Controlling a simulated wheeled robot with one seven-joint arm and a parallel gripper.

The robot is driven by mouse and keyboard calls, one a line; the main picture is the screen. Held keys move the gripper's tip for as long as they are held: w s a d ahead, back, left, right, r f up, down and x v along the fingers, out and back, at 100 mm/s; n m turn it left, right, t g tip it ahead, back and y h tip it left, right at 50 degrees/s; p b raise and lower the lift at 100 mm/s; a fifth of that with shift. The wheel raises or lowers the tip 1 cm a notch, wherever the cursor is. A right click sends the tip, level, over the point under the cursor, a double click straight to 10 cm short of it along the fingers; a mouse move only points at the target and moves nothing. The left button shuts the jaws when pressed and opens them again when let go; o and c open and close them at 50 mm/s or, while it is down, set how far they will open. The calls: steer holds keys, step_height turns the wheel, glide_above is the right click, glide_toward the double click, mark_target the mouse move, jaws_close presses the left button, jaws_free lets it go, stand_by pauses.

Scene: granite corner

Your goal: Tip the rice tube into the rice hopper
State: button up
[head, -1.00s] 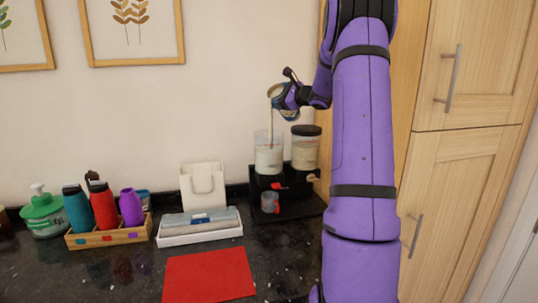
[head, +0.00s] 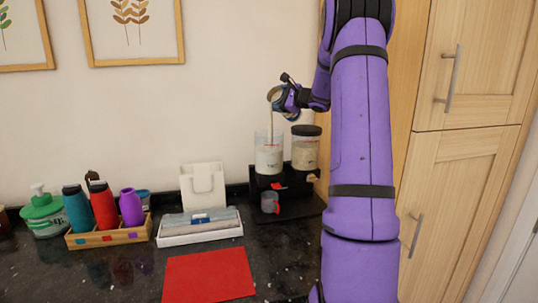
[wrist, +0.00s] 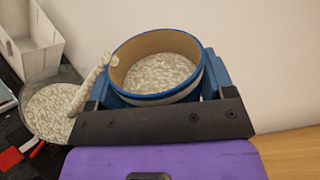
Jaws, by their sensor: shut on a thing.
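My gripper (head: 288,99) is shut on the rice tube (head: 273,95) and holds it tilted above the open rice hopper (head: 268,158). In the wrist view the tube (wrist: 152,97) has a blue rim, a brown inner wall and rice inside. A stream of rice runs over its left rim and falls into the hopper (wrist: 50,108). The hopper is a clear container, partly filled with pale rice, on a black stand (head: 296,207). The tube's lower body is hidden by the gripper.
A dark-lidded clear container (head: 306,148) stands right beside the hopper. A clear cup (head: 269,202) sits below on the stand.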

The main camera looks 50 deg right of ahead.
stand_by(0.4)
steer(key=shift+f+n, duration=0.25)
steer(key=shift+n, duration=0.15)
steer(key=shift+f, duration=0.1)
steer(key=shift+f+n, duration=0.15)
steer(key=shift+n, duration=0.25)
steer(key=shift+a+f, duration=0.1)
stand_by(0.4)
steer(key=shift+f+n, duration=0.25)
steer(key=shift+n, duration=0.05)
steer(key=shift+f, duration=0.1)
stand_by(0.4)
steer(key=shift+a+f+n, duration=0.1)
steer(key=shift+f+n, duration=0.1)
steer(key=shift+n, duration=0.2)
steer(key=shift+f, duration=0.15)
